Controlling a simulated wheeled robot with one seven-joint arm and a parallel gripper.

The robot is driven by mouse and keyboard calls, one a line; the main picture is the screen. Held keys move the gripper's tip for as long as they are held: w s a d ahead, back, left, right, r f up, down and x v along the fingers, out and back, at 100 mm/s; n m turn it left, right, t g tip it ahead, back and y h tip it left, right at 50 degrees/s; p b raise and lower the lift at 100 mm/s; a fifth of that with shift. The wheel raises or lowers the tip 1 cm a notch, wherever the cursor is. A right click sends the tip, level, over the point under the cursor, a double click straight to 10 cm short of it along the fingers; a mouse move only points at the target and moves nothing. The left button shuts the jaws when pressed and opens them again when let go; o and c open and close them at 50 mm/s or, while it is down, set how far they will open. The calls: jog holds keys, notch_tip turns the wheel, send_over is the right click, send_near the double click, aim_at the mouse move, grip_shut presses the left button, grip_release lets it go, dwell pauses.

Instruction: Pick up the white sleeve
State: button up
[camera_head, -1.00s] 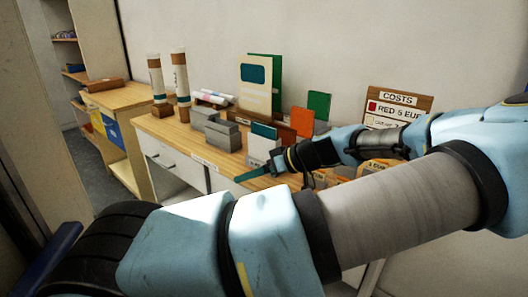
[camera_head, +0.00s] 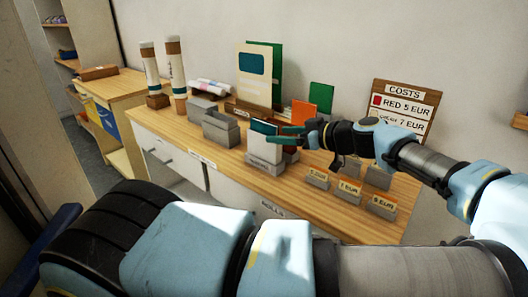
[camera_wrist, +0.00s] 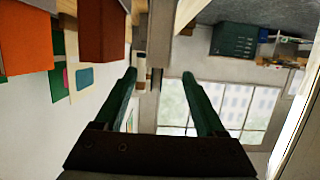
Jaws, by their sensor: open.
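The white sleeve (camera_head: 264,150) stands upright near the table's front edge in the head view, with a teal card (camera_head: 262,127) showing above its top. My gripper (camera_head: 284,135) is at the sleeve's upper right, its green fingers pointing left. In the head view the fingers overlap the sleeve's top right corner; I cannot tell whether they touch it. In the wrist view my gripper (camera_wrist: 160,74) is open with its two green fingers apart. I cannot clearly make out the sleeve in that view.
Grey holders (camera_head: 220,129) stand left of the sleeve, and small price signs (camera_head: 348,190) stand to the right. An orange card (camera_head: 303,112), a green card (camera_head: 321,97) and a COSTS board (camera_head: 404,108) are behind.

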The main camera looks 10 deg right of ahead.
aim_at(264, 134)
jog(key=shift+x, duration=0.9)
jog(key=shift+w+a+p, duration=0.4)
jog(key=shift+w+p, duration=0.05)
jog(key=shift+p, duration=0.25)
jog(key=p+x, duration=0.2)
jog(key=x, duration=0.1)
jog(key=shift+w+f, duration=0.1)
jog(key=shift+w, duration=0.15)
jog(key=shift+w+a+f, duration=0.25)
jog(key=shift+w+f, duration=0.05)
grip_shut()
